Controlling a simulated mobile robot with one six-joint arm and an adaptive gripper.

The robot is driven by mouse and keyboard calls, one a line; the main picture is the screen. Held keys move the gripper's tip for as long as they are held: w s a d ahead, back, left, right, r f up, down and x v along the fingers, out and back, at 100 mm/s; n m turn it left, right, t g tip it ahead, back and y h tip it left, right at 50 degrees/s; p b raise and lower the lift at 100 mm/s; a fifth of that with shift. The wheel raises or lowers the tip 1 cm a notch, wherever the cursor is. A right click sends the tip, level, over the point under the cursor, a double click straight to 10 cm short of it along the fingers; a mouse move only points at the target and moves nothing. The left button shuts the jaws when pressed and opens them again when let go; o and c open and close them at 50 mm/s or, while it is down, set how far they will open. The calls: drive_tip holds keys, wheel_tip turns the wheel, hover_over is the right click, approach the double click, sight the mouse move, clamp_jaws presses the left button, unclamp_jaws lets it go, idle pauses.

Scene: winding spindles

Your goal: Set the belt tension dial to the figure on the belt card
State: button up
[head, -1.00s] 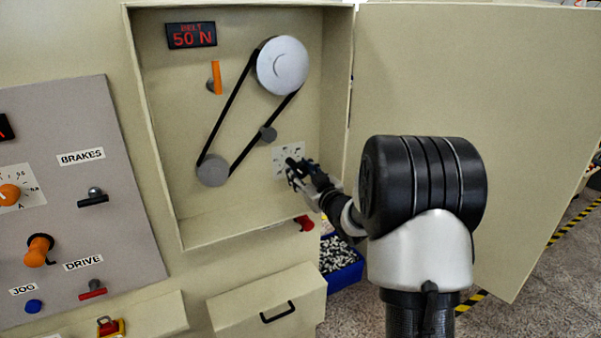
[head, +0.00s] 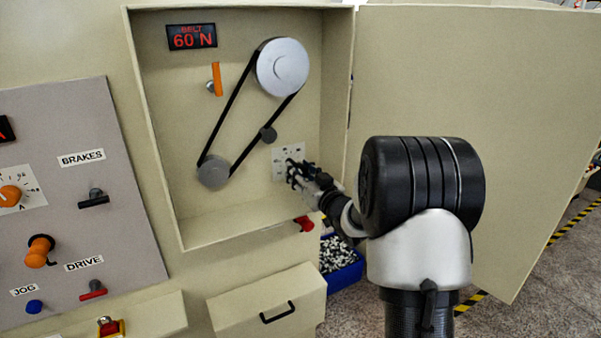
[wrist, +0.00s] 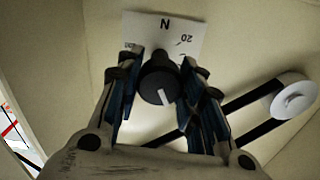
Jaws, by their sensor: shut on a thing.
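The belt tension dial is a black knob with a white pointer line, seen in the wrist view (wrist: 160,82) on a white scale plate (wrist: 165,30). The plate shows "N" and "20"; other figures are hidden or too small. In the head view the plate (head: 279,172) is at the lower right of the open cabinet. My gripper (wrist: 160,98) is shut on the dial, one finger on each side. It also shows in the head view (head: 293,174), hiding the dial. The red display (head: 191,37) at the cabinet's top left reads "BELT 60 N". No belt card is recognisable.
The cabinet holds a belt around a large pulley (head: 282,67) and a small pulley (head: 213,171), with an orange lever (head: 216,79). The open door (head: 470,90) stands to the right. The control panel (head: 60,215) is at left, a drawer (head: 268,307) below.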

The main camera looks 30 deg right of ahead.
drive_tip(key=m+p, duration=0.1)
drive_tip(key=m, duration=0.3)
drive_tip(key=shift+m, duration=0.4)
drive_tip(key=m+p, duration=0.2)
drive_tip(key=m, duration=0.3)
drive_tip(key=m+p, duration=0.2)
drive_tip(key=m, duration=0.3)
drive_tip(key=shift+m, duration=0.4)
drive_tip(key=m+p, duration=0.1)
drive_tip(key=m, duration=0.3)
drive_tip(key=shift+m+p, duration=0.4)
drive_tip(key=o, duration=1.1)
